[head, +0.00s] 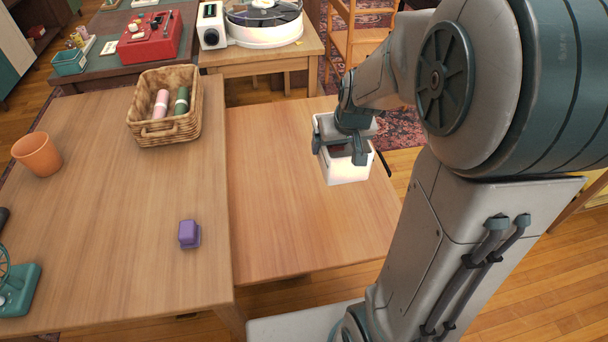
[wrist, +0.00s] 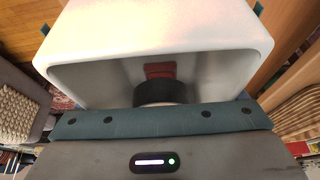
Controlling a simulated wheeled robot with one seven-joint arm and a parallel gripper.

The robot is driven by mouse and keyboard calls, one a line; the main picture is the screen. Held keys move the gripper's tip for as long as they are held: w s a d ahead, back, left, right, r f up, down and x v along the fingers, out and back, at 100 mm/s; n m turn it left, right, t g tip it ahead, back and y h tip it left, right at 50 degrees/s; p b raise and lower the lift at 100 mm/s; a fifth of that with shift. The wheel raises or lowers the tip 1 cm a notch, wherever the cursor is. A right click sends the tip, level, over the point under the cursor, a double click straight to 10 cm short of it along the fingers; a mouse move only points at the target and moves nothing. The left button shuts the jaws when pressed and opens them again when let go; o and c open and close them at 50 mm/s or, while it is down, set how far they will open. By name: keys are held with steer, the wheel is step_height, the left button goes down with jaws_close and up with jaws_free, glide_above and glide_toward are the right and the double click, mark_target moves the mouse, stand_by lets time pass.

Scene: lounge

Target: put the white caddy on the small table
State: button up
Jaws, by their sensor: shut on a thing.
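The white caddy (head: 347,172) hangs under my gripper (head: 341,150) in the head view, by the right edge of the lower wooden table (head: 290,225). My gripper is shut on it from above. I cannot tell whether its base touches the tabletop. In the wrist view the caddy (wrist: 155,35) fills the upper middle, its open side toward the camera. A black round thing (wrist: 160,93) and a reddish-brown thing (wrist: 160,71) show inside it. The fingertips are hidden in the wrist view.
The lower table is otherwise bare. The larger table at left holds a wicker basket (head: 166,107), a purple thing (head: 189,234) and an orange pot (head: 37,154). Another table (head: 262,57) behind bears a turntable (head: 263,22). A wooden chair (head: 352,42) stands behind.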

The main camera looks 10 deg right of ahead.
steer(key=s+d+b, duration=0.1)
steer(key=s+f+b, duration=0.1)
steer(key=b, duration=0.1)
steer(key=s+d+b, duration=0.1)
steer(key=s, duration=0.1)
steer(key=shift+s+d+f, duration=0.1)
steer(key=shift+d+f, duration=0.2)
steer(key=b, duration=0.3)
glide_above(317, 171)
steer(key=s, duration=0.2)
step_height(317, 171, down, 7)
steer(key=shift+a+f, duration=0.1)
steer(key=shift+f+b, duration=1)
steer(key=shift+f, duration=0.85)
steer(key=shift+f, duration=0.15)
steer(key=o, duration=0.8)
